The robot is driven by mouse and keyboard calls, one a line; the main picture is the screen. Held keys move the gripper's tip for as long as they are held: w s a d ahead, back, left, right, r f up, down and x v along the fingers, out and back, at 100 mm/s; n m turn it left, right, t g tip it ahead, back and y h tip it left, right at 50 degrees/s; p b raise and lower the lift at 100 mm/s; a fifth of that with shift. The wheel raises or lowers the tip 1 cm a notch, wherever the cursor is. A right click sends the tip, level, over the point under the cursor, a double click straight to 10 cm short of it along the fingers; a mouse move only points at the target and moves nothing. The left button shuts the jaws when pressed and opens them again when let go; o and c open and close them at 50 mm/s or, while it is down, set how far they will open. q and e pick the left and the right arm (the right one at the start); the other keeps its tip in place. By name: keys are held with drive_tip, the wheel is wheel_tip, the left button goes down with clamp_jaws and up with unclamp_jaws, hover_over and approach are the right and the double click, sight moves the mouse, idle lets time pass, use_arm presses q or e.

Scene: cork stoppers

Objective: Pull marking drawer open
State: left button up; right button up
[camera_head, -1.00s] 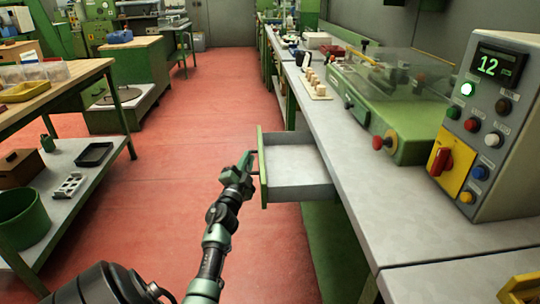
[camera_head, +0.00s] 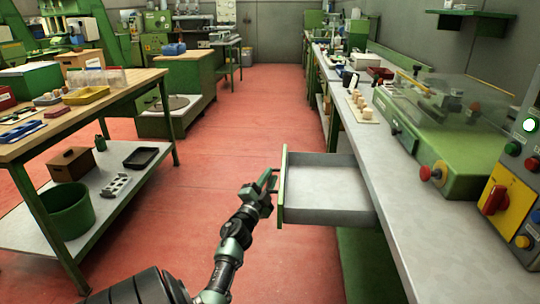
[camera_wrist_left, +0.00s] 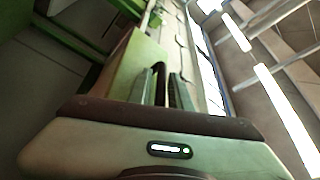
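The marking drawer (camera_head: 325,192) stands pulled out from the right-hand workbench, and its grey inside looks empty. Its green front panel (camera_head: 283,190) faces left and also shows in the left wrist view (camera_wrist_left: 133,65). My left gripper (camera_head: 266,188) is at the front panel, shut on the dark drawer handle (camera_wrist_left: 159,78). The fingers partly hide the handle in the head view. My right gripper is not in view.
The grey workbench (camera_head: 405,200) carries a board of cork stoppers (camera_head: 362,105), a green machine (camera_head: 450,150) and a control box (camera_head: 513,195). A wooden-topped table (camera_head: 130,82) with a lower shelf stands left. The red floor between is clear.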

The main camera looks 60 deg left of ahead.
use_arm(q)
drive_tip(key=shift+d, duration=0.1)
drive_tip(key=v, duration=0.7)
drive_tip(key=shift+s, duration=0.3)
drive_tip(key=shift+d+f, duration=0.1)
